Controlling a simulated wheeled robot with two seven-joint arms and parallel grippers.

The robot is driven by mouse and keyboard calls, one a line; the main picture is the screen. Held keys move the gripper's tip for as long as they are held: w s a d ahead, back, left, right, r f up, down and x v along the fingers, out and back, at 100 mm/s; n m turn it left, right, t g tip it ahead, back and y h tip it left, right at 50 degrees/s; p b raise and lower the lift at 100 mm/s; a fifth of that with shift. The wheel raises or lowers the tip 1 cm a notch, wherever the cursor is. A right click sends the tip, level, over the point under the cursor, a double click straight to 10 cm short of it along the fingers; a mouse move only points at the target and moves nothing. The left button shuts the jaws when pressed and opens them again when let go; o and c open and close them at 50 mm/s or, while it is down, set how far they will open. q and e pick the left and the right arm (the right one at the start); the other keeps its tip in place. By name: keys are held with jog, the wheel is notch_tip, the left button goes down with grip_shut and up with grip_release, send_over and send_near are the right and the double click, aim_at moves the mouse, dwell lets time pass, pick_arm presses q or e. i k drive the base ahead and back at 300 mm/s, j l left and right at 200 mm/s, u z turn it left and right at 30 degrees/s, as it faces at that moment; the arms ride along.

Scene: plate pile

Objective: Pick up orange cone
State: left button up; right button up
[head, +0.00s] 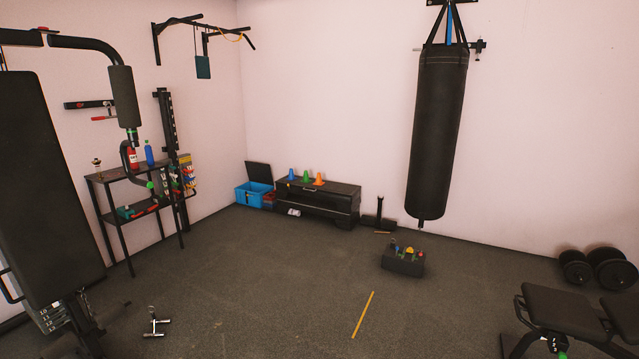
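The orange cone (319,179) stands upright on top of a low black chest (345,190) against the back wall. A green cone (306,176) and a blue cone (292,174) stand in a row to its left. Neither of my grippers shows in the head view. The cones are far off across the room.
A blue bin (250,193) with a raised dark lid stands left of the chest. A punching bag (437,135) hangs to the right. A small black box with colourful items (402,264) and a yellow stick (362,315) lie on the open dark floor.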

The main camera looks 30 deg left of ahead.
aim_at(318, 178)
jog(key=i+j+u, duration=0.55)
jog(key=i, duration=0.4)
jog(key=i+j+u, duration=0.3)
jog(key=i, duration=0.2)
jog(key=i+l+u, duration=0.1)
jog(key=i+u, duration=0.15)
jog(key=i, duration=3.2)
jog(key=i+j+z, duration=0.15)
jog(key=i, duration=0.35)
jog(key=i+z, duration=0.15)
jog(key=i, duration=0.4)
jog(key=i+j+z, duration=0.15)
jog(key=i, duration=0.35)
jog(key=j, duration=0.1)
